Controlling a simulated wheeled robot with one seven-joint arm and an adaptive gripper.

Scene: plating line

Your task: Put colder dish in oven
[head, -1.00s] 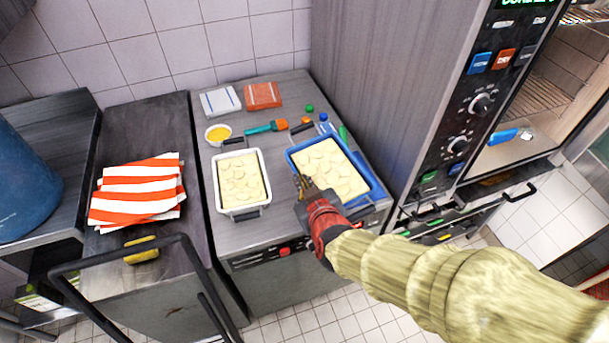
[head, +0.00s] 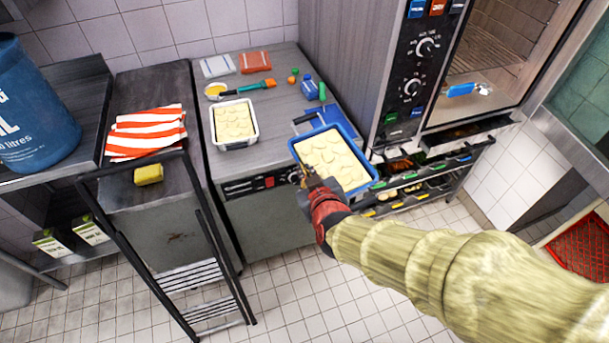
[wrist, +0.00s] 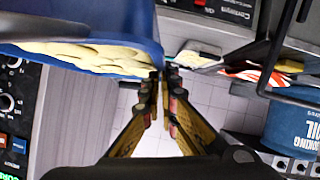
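A blue dish (head: 361,153) of pale sliced food is in the air past the counter's front right edge. My gripper (head: 314,180) is shut on its near rim. In the wrist view, the fingertips (wrist: 162,76) meet at the blue dish's edge (wrist: 95,22). A white dish (head: 238,144) with similar food stands on the counter to the left. The oven (head: 495,45) at the upper right is open, with wire racks inside. A blue and silver object (head: 466,90) lies at its front floor. I cannot read either dish's temperature.
A blue mat (head: 333,133) lies on the counter (head: 205,165). A black rail frame (head: 132,235) stands front left. Racks of containers (head: 425,190) sit below the oven.

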